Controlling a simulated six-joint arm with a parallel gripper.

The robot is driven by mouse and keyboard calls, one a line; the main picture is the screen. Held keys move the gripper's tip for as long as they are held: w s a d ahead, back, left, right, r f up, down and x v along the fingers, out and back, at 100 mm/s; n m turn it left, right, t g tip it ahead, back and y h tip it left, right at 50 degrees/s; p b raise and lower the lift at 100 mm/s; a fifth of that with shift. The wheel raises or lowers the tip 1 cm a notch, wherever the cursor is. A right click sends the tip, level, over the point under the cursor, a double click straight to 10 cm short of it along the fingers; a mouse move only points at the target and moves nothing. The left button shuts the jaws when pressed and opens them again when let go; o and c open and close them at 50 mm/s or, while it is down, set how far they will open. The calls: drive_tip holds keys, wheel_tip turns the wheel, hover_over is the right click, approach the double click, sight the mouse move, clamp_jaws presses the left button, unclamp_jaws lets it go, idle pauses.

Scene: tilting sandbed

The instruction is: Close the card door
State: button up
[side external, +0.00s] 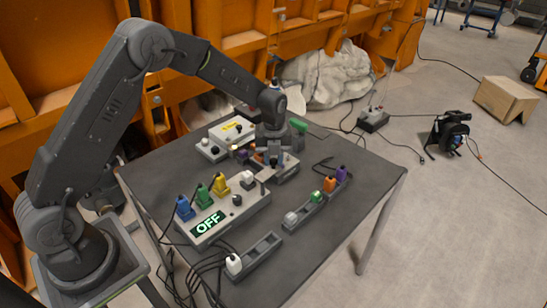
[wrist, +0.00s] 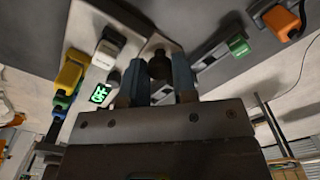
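A light grey control box (side external: 205,232) on the table has a lit "OFF" display (side external: 208,223). The display glows green in the wrist view (wrist: 100,93). Its right end, with a small upright grey piece (side external: 262,186), is near my gripper (side external: 275,160). I cannot tell which part is the card door. In the wrist view my gripper (wrist: 161,92) points at the box's end, its two bluish fingers apart. A dark rounded knob-like part (wrist: 160,66) shows between them; I cannot tell if they touch it. The gripper and arm hide part of the surface below.
Blue (side external: 184,208), green (side external: 203,195) and yellow (side external: 220,185) plugs stand on the box. Grey socket strips (side external: 262,250) with a white plug (side external: 234,263) and others lie in front. Another white box (side external: 215,148) stands behind. Cables hang at the near edge.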

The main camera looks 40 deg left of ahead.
clamp_jaws()
drive_tip(key=shift+s+a+n, duration=0.75)
drive_tip(key=shift+s+n, duration=0.3)
drive_tip(key=shift+n, duration=1.85)
drive_tip(key=shift+s+a+n, duration=0.75)
drive_tip(key=shift+s+n, duration=0.25)
drive_tip(key=shift+n, duration=1.9)
drive_tip(key=shift+s+a+n, duration=0.75)
drive_tip(key=shift+s+n, duration=0.3)
drive_tip(key=shift+n, duration=1.85)
drive_tip(key=o, duration=0.5)
unclamp_jaws()
